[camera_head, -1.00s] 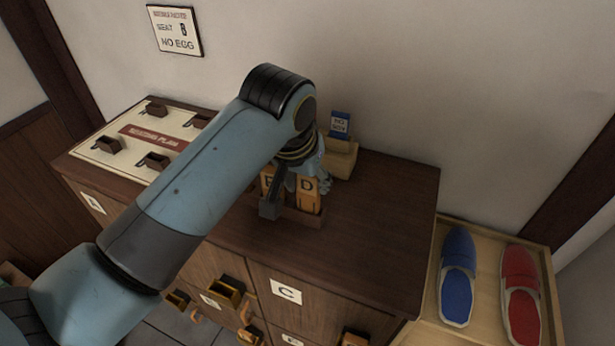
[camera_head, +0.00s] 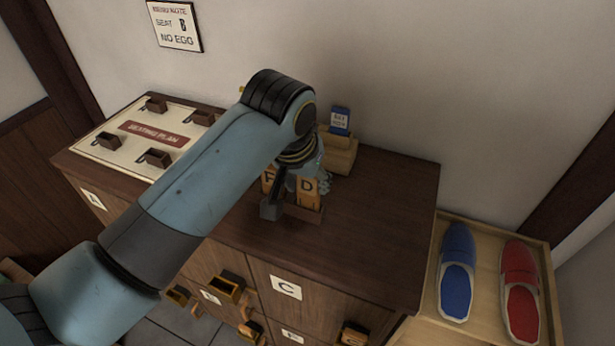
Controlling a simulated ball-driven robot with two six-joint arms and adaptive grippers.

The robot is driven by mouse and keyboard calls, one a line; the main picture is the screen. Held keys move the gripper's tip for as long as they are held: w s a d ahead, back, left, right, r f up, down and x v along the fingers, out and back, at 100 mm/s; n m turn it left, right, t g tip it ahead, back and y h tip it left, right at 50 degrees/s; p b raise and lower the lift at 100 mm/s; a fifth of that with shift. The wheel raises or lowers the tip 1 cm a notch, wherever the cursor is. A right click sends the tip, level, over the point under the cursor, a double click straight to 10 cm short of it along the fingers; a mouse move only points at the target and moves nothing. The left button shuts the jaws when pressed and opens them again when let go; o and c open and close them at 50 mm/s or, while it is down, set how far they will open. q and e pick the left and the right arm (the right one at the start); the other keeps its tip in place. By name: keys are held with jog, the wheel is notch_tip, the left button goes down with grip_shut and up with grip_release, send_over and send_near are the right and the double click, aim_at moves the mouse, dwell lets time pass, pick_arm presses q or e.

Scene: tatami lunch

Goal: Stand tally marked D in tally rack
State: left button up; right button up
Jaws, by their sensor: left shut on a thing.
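The tally marked D (camera_head: 308,190) is an orange wooden block, upright at the tally rack (camera_head: 304,214), a low dark brown holder on the cabinet top. My left gripper (camera_head: 306,178) comes down from above and behind the tally and is shut on it. Another orange tally (camera_head: 268,180) with a partly hidden letter stands just left of it, partly covered by my arm. The tally's lower end is at the rack; I cannot tell whether it is fully seated. My right gripper is not in view.
A wooden block with a blue card (camera_head: 340,121) stands behind the gripper. The seating plan board (camera_head: 120,132) with small dark holders is at left. Blue (camera_head: 457,272) and red slippers (camera_head: 520,290) lie at right. The cabinet top (camera_head: 385,205) is clear right of the rack.

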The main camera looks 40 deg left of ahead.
pick_arm(q)
jog(key=shift+f, duration=0.2)
jog(key=o, duration=1.8)
jog(key=shift+r, duration=3.5)
